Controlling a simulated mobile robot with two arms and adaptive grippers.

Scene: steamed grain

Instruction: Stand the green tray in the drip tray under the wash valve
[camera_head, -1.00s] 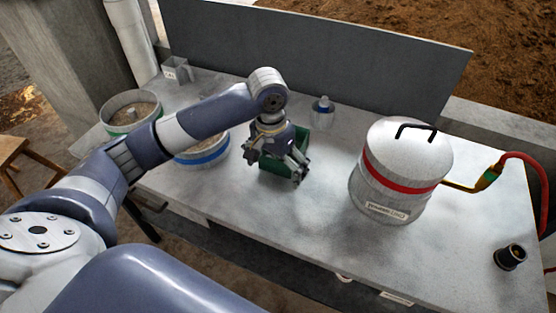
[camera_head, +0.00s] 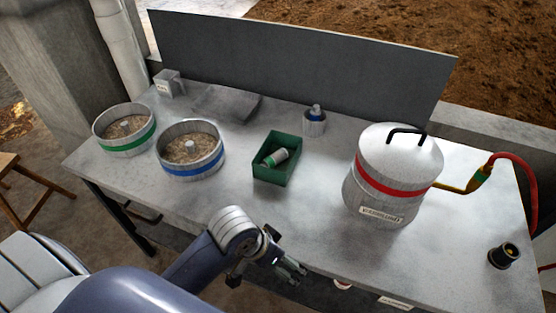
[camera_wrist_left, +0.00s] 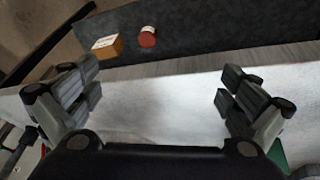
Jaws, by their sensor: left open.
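The green tray (camera_head: 262,179) is an open box on the middle of the metal table. A green and white cylinder (camera_head: 276,157) lies tilted inside it. My left gripper (camera_head: 291,270) is open and empty, at the table's front edge, apart from the tray and nearer to me. Its spread fingers (camera_wrist_left: 161,98) also show in the left wrist view, with bare surface between them. A bit of green (camera_wrist_left: 277,155) shows there at the lower right, too little to identify. A dark, flat, tray-like piece (camera_head: 227,103) lies at the back; I cannot tell whether it is the drip tray. I cannot make out the wash valve. My right gripper is out of view.
Blue-banded (camera_head: 190,170) and green-banded (camera_head: 126,145) grain tubs stand left. A small metal cup (camera_head: 314,126) stands behind the green tray. A red-banded lidded vessel (camera_head: 385,190), hose (camera_head: 529,165) and black fitting (camera_head: 505,256) are right.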

